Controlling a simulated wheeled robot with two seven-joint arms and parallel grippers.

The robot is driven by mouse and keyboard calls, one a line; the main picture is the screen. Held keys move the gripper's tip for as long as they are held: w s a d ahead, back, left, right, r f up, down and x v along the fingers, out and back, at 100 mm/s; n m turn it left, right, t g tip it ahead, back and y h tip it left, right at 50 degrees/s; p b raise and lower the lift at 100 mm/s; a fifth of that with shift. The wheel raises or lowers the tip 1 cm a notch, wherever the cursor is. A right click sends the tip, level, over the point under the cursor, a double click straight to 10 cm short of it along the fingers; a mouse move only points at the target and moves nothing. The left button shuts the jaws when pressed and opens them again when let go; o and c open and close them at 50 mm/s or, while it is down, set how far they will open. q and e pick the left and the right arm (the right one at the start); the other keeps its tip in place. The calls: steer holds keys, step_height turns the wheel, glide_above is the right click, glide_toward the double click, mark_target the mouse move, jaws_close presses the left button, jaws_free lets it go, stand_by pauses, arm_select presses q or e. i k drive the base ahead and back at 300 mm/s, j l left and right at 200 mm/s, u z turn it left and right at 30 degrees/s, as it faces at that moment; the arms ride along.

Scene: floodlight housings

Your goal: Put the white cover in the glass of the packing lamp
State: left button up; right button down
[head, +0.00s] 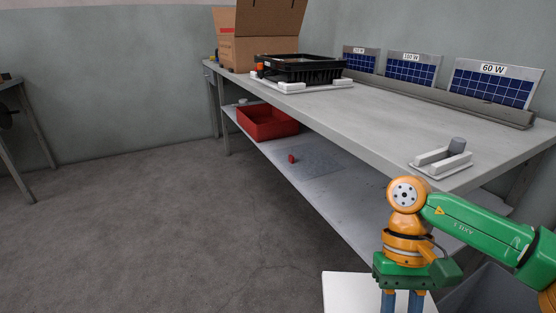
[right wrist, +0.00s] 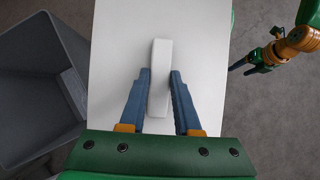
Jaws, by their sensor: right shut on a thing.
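The white cover (right wrist: 205,35) is a flat white panel with a raised white bar (right wrist: 159,75) as its handle. My right gripper (right wrist: 160,73) is shut on this bar, with one blue finger on each side. In the head view the cover (head: 342,291) shows below my right gripper (head: 402,308), low in front of the bench, its lower part cut off by the frame. The lamp (head: 300,68), a black open housing, lies on white rests at the bench's far end. Its glass cannot be made out.
The grey bench (head: 390,107) has a clear middle. A cardboard box (head: 250,50) stands behind the lamp, with solar panels (head: 412,69) along the back. A small white fixture (head: 440,160) sits near the front edge. A red bin (head: 265,125) is on the lower shelf; a grey bin (right wrist: 40,80) stands beside the cover.

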mark_target(292, 69)
steer(key=i+j, duration=0.3)
steer(key=i+j+z, duration=0.1)
steer(key=i+j, duration=0.25)
steer(key=j, duration=0.15)
steer(key=i+j, duration=0.3)
steer(key=j, duration=0.15)
steer(key=i+j, duration=0.3)
steer(key=j, duration=0.15)
steer(key=i+j+z, duration=0.1)
steer(key=i+j, duration=0.2)
steer(key=j, duration=0.1)
